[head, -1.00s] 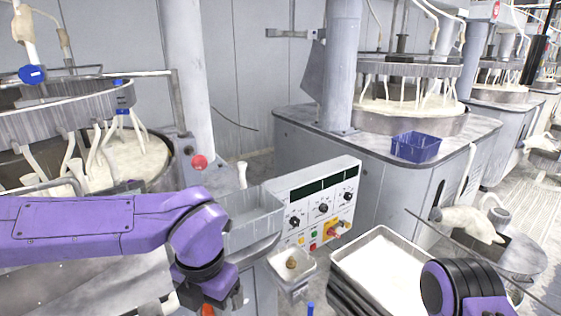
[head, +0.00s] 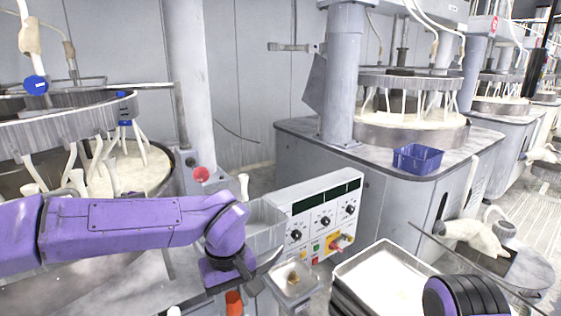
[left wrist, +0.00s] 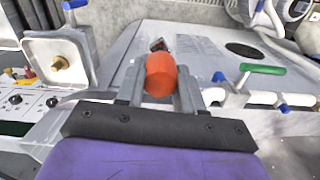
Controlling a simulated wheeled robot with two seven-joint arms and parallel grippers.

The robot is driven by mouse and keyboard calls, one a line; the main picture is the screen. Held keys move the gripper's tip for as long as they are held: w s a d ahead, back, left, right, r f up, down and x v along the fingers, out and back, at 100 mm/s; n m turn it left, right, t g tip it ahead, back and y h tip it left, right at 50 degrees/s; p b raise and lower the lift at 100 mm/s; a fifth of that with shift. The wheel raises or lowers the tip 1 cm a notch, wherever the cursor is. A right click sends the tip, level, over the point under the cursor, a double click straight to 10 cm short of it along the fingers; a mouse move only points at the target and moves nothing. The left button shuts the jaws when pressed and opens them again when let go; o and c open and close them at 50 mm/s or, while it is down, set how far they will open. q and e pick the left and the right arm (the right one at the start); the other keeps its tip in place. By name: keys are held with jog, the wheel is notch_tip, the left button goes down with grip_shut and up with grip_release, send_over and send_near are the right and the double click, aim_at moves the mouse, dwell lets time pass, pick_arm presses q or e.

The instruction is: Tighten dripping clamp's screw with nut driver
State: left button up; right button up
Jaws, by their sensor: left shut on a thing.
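My left gripper (head: 238,284) is shut on an orange-red handle (head: 234,303), which looks like the nut driver's. In the left wrist view the handle (left wrist: 160,75) sits between the two grey fingers, with a short dark metallic piece beyond it. I cannot make out a drip or a clamp screw. The gripper is below and to the right of these parts, apart from them. My right gripper is out of view; only part of its arm shows at the lower right.
A control box (head: 322,215) with knobs stands right of my left gripper. A small tray (head: 302,292) holds a brass piece (head: 293,278). Stacked white trays (head: 383,275) stand further right. A green-handled valve (left wrist: 262,69) shows on white pipes in the left wrist view.

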pick_arm(q)
notch_tip(320, 180, down, 10)
jog(key=d+m, duration=0.2)
jog(key=m, duration=0.3)
jog(key=shift+w+d+r+m+b, duration=0.15)
jog(key=shift+w+r+m+b, duration=0.05)
jog(key=shift+w+m+b, duration=0.25)
